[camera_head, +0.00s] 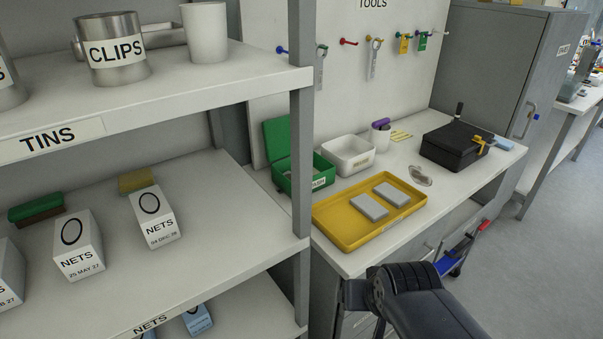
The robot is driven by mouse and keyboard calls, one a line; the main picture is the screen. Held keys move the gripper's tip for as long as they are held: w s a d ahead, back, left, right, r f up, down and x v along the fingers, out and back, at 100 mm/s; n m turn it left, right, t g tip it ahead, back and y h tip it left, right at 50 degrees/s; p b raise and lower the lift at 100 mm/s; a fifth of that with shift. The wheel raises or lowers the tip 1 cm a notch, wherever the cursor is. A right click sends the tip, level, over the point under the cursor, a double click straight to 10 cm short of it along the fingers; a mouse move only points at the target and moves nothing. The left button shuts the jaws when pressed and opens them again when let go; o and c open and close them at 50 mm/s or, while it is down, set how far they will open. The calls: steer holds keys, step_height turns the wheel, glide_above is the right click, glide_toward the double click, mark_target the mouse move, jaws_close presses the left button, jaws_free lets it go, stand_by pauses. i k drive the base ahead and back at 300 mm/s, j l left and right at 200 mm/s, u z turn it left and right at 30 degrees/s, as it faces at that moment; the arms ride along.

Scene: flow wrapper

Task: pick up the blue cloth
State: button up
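A small flat light-blue thing (503,143) lies on the workbench at its far right end, just right of a black box (457,146). It may be the blue cloth, but it is too small to tell. No other clear cloth shows. Part of my dark arm (415,297) shows at the bottom, in front of the bench. My gripper's fingers are not in view.
A yellow tray (330,233) with two grey blocks, a green open box (277,143) and a white bin (334,157) stand on the bench. A shelf post (301,120) rises at the left. A grey cabinet (505,62) stands behind the bench. Floor at the right is clear.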

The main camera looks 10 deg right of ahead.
mark_target(506, 145)
steer(key=z, duration=1.3)
